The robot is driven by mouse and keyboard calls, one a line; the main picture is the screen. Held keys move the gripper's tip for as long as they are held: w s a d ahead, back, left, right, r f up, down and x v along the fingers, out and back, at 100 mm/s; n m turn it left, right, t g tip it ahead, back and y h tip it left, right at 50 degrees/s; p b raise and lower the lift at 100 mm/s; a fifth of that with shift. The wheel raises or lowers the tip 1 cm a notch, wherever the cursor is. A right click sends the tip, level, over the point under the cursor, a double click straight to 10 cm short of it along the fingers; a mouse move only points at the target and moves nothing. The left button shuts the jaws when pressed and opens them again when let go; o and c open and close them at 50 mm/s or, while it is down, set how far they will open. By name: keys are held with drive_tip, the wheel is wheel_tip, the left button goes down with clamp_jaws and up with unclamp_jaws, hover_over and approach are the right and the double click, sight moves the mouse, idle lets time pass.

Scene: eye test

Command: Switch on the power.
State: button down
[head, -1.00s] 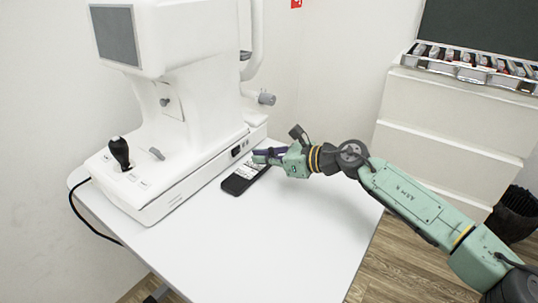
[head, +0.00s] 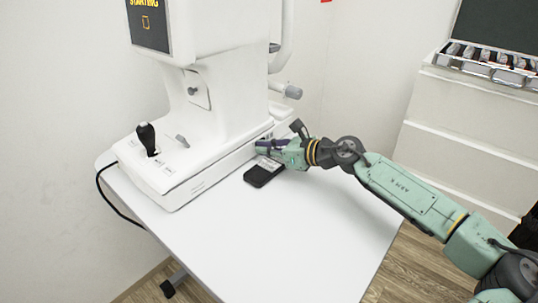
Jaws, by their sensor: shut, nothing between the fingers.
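The white eye-test machine (head: 200,105) stands on a white table (head: 285,220). Its screen (head: 147,27) is lit and shows yellow text reading "STARTING" with a small outlined square below. My gripper (head: 258,147) is shut and empty at the right side of the machine's base, at the place of the power switch. The fingertips are at or very near the base side; I cannot tell if they touch. The switch itself is hidden behind my gripper.
A black handheld device (head: 263,172) lies on the table just below my gripper. A black joystick (head: 147,138) stands on the machine's base. A black cable (head: 112,203) hangs at the left. A white drawer cabinet (head: 465,130) with a lens case (head: 490,62) stands right. The front of the table is clear.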

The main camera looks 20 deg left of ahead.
drive_tip(key=shift+w+d, duration=0.1)
drive_tip(key=shift+w+d+b, duration=0.3)
drive_tip(key=shift+w+d, duration=0.1)
drive_tip(key=shift+w, duration=0.15)
drive_tip(key=shift+d, duration=0.15)
idle(0.4)
